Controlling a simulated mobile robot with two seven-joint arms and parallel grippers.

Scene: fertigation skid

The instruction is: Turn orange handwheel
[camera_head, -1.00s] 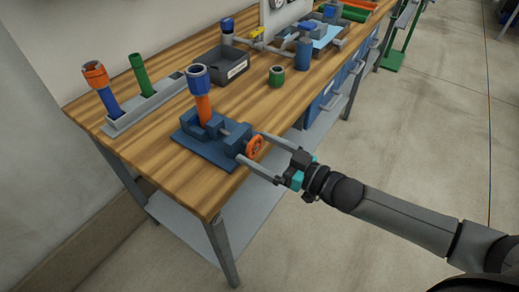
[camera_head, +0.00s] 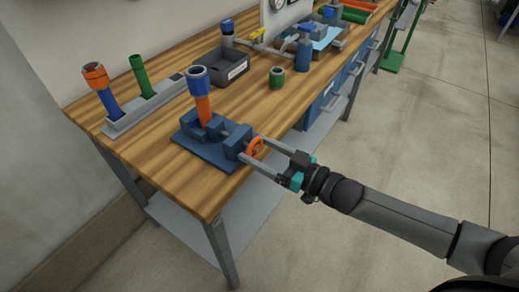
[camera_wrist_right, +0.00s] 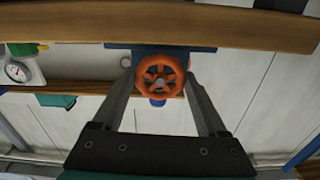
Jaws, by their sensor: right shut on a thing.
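The orange handwheel (camera_head: 255,148) sits on the front end of a blue vise (camera_head: 222,140) at the workbench's near edge. My right gripper (camera_head: 258,152) comes from the right with one finger on each side of the handwheel, closed on its rim. In the right wrist view the handwheel (camera_wrist_right: 160,78) lies between the two fingertips (camera_wrist_right: 160,80), its spokes and hub showing. The vise holds an upright orange pipe (camera_head: 204,110) with a blue collar on top. My left gripper is not in view.
On the wooden bench (camera_head: 150,165) stand a grey rack (camera_head: 140,112) with pipes, a dark bin (camera_head: 221,66), a green fitting (camera_head: 276,76) and a blue bottle-like part (camera_head: 303,53). The floor (camera_head: 420,130) at the right is clear.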

